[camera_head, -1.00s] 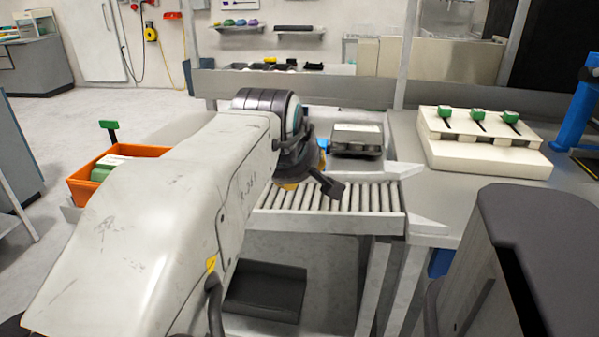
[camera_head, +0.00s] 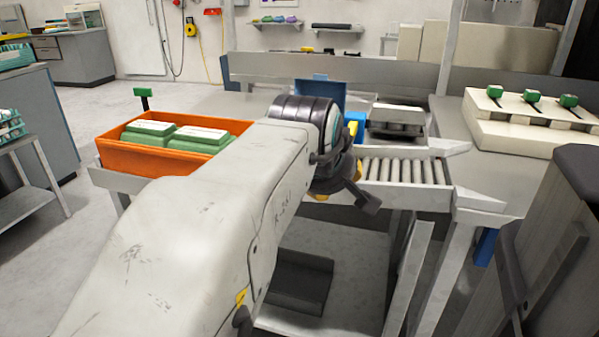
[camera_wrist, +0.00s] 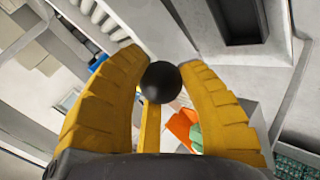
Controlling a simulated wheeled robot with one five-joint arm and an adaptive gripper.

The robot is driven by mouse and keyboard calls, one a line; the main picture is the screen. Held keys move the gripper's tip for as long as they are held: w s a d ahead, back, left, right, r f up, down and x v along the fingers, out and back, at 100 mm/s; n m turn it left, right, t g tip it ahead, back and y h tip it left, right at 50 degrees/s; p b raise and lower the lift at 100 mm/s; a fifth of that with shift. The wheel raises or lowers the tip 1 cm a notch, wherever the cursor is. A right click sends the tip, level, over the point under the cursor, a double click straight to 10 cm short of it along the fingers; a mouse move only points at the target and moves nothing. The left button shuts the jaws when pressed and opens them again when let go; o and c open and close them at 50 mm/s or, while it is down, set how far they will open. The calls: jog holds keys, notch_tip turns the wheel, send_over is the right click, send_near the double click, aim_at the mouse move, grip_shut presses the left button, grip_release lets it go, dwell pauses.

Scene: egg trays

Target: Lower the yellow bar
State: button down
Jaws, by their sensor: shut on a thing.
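The yellow bar (camera_wrist: 151,128) shows in the wrist view between my gripper's yellow fingers, with a round black knob (camera_wrist: 160,82) at its end. My gripper (camera_wrist: 162,62) is shut on this knob, with one finger on each side. In the head view a short yellow piece (camera_head: 352,128) shows just right of my wrist, beside a blue part (camera_head: 358,120); I cannot tell whether it is the same bar. My wrist hides most of the gripper and the knob there.
An orange crate (camera_head: 125,160) with green-and-white cartons stands left of my arm. A blue panel (camera_head: 320,88) stands behind my wrist. A roller conveyor (camera_head: 407,171) lies to the right, with a grey carton (camera_head: 398,118) behind it. A cream unit with green-topped levers (camera_head: 500,128) stands farther right.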

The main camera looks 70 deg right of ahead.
jog(key=shift+a+f, duration=0.15)
jog(key=shift+f, duration=0.25)
jog(key=c, duration=1.2)
grip_release()
jog(key=shift+w, duration=0.1)
jog(key=o, duration=0.4)
jog(key=shift+r, duration=0.1)
jog(key=shift+r, duration=0.15)
jog(key=shift+a+r, duration=0.4)
jog(key=v, duration=1)
jog(key=shift+a+r, duration=0.2)
jog(key=shift+a, duration=0.1)
